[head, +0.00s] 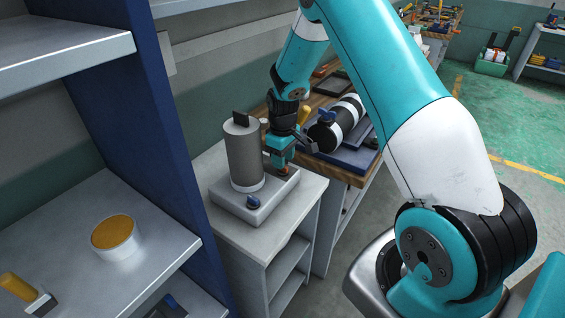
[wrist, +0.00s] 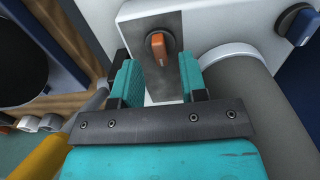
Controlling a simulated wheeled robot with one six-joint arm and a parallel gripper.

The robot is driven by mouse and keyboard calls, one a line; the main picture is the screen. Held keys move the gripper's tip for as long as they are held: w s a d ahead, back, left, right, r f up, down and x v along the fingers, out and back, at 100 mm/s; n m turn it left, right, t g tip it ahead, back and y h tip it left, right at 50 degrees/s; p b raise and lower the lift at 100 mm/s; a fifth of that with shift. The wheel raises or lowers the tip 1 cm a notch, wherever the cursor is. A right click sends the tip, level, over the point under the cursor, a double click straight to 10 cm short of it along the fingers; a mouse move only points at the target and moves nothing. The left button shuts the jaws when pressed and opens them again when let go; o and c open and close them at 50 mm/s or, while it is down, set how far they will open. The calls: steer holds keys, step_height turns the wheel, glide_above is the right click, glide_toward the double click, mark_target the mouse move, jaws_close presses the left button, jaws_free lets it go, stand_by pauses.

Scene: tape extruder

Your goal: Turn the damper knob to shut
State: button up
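An orange knob (wrist: 158,45) sits on a dark metal plate (wrist: 167,80) on the white base of the extruder unit. In the head view the orange knob (head: 284,170) shows small below my gripper (head: 279,160). In the wrist view my gripper (wrist: 157,80) is open, with its two teal fingers apart and nothing between them. The knob is just beyond the fingertips, in line with the gap, and appears untouched. The frames do not label which knob is the damper.
A grey cylinder (head: 243,158) stands on the unit's base (head: 240,207), close beside my gripper. A black canister with white bands (head: 336,124) lies on the wooden bench behind. A shelf on the left holds a white round tub (head: 115,243) with an orange top.

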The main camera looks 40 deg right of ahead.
steer(key=shift+f, duration=1.4)
jaws_close()
